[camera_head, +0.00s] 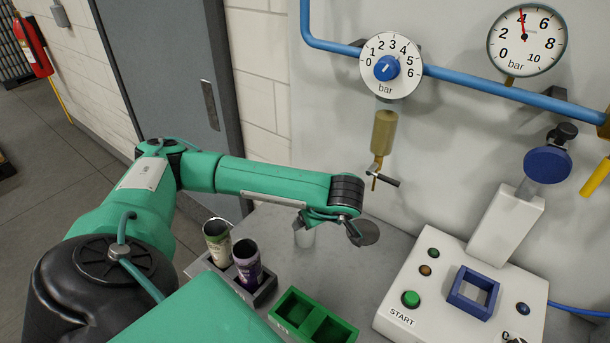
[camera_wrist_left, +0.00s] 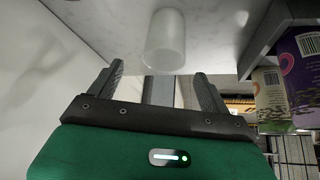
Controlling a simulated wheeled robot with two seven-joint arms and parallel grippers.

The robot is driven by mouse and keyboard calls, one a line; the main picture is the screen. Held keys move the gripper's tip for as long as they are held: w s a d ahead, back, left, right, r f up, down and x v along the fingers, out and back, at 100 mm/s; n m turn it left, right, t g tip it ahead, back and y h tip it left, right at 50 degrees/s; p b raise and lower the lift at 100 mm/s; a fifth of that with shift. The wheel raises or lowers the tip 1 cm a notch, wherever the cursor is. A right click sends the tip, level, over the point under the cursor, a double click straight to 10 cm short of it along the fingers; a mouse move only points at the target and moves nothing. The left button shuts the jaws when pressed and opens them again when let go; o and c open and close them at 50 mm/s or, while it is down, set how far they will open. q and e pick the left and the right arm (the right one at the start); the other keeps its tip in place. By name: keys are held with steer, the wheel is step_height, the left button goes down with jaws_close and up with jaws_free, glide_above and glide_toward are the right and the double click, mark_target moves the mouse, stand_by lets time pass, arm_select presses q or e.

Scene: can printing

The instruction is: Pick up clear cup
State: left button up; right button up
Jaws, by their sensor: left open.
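The clear cup (camera_head: 304,237) stands on the grey table under my left wrist in the head view, its upper part hidden by the arm. In the left wrist view the whitish, see-through cup (camera_wrist_left: 165,45) is just beyond the fingertips, roughly centred between them. My left gripper (camera_wrist_left: 158,70) is open with nothing held. My right gripper is not in view.
Two printed cans (camera_head: 217,243) (camera_head: 247,262) stand in a grey holder (camera_head: 266,288) left of the cup. A green two-slot tray (camera_head: 313,320) is in front. A white START machine (camera_head: 447,290) stands at right.

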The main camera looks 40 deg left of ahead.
mark_target(305, 232)
arm_select(q)
steer(key=p+x, duration=0.1)
steer(key=x, duration=0.1)
steer(key=p+x, duration=0.1)
steer(key=x, duration=0.1)
steer(key=p+x, duration=0.1)
steer(key=x, duration=0.1)
steer(key=shift+s+a+r, duration=0.1)
steer(key=shift+s, duration=0.2)
steer(key=shift+a+f, duration=0.15)
steer(key=shift+f, duration=0.3)
steer(key=c, duration=1.1)
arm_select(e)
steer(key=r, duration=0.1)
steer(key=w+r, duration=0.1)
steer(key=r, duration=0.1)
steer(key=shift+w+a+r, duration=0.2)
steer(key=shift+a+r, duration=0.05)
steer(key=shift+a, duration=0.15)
